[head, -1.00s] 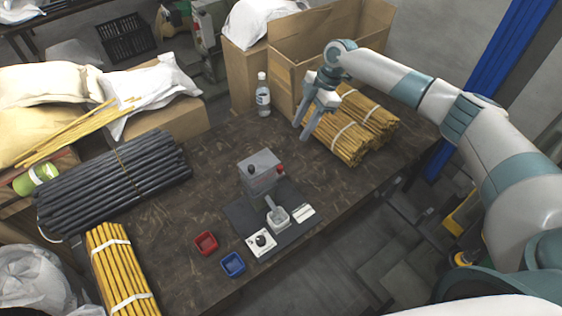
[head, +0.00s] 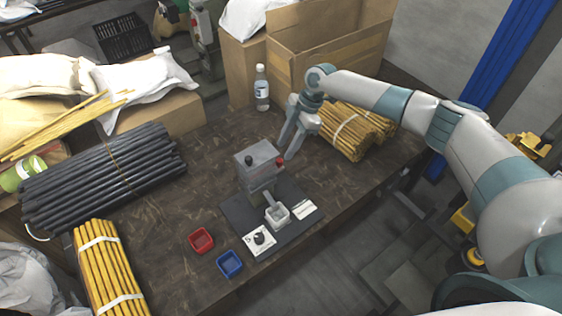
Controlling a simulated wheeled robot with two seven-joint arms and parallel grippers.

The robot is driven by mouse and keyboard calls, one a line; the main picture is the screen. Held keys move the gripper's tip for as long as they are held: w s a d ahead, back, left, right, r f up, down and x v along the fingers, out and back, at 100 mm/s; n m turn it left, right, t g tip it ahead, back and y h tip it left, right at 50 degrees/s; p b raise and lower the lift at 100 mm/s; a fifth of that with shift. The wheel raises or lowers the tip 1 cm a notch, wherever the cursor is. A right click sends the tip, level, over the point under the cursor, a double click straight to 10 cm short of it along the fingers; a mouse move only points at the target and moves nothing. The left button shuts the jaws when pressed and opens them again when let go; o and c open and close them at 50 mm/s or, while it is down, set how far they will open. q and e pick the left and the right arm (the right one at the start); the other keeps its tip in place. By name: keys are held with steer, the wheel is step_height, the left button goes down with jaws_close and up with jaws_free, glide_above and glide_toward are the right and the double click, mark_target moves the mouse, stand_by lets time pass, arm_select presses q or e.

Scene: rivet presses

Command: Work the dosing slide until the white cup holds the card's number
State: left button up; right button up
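The grey dosing box (head: 257,157) stands upright on a dark mat (head: 236,214) in mid-table. It has a black knob (head: 248,160) at its left and a red knob (head: 280,161) at its right. A chute slopes down from it to the white cup (head: 277,215); the cup's contents are too small to make out. A white card (head: 304,209) lies right of the cup; no number is readable. A white plate with a black round part (head: 259,240) is in front. My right gripper (head: 290,153) is open and empty, just right of and behind the red knob. My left gripper is out of view.
A red tray (head: 200,241) and a blue tray (head: 230,264) sit left of the mat. Dark rods (head: 105,178) and another yellow bundle (head: 108,270) lie left.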

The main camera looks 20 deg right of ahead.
mark_target(279, 160)
steer(key=shift+b+x, duration=1.15)
steer(key=shift+x, duration=1.5)
